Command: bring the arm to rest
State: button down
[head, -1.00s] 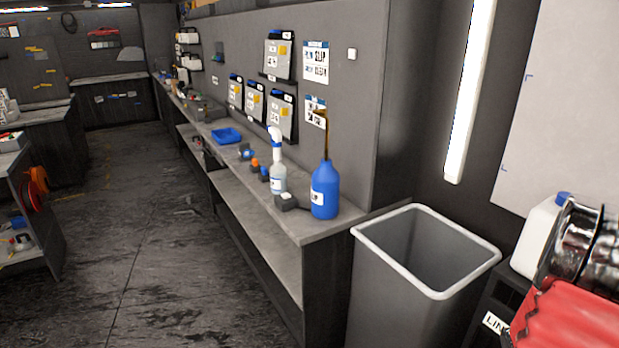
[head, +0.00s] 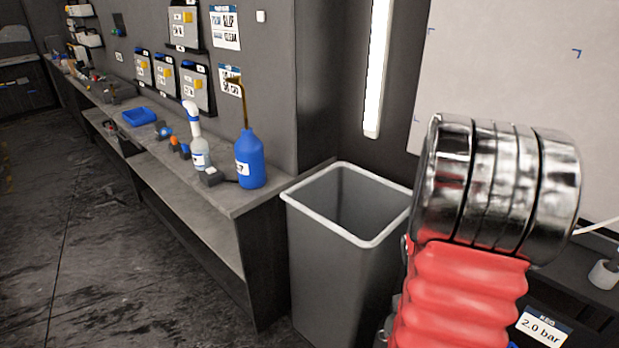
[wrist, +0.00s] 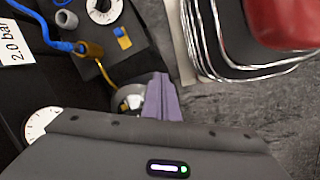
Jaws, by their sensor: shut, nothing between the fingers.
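My gripper (wrist: 163,97) shows in the wrist view as purple-grey fingers past the dark housing with its small lit indicator. The fingers are together with nothing between them. My gripper is not seen in the head view.
A grey open bin (head: 345,260) stands left of my arm. A bench (head: 205,180) carries a blue jug (head: 250,160), a spray bottle (head: 198,150) and a blue tray (head: 139,117). A pressure label (head: 544,327) is at lower right. Open floor (head: 90,240) lies left.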

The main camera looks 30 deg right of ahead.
jog(key=w+a+r+n+t, duration=0.1)
jog(key=w+a+r+t, duration=0.2)
jog(key=a+r, duration=0.5)
jog(key=w+a+r+n+t, duration=0.2)
jog(key=w+a+r, duration=0.3)
jog(key=a, duration=0.8)
jog(key=w+a+r+n+t, duration=0.1)
jog(key=w+a+r+t, duration=0.3)
jog(key=a+r, duration=0.6)
jog(key=shift+w+a+r, duration=0.3)
jog(key=shift+a+r, duration=0.1)
jog(key=shift+r, duration=0.3)
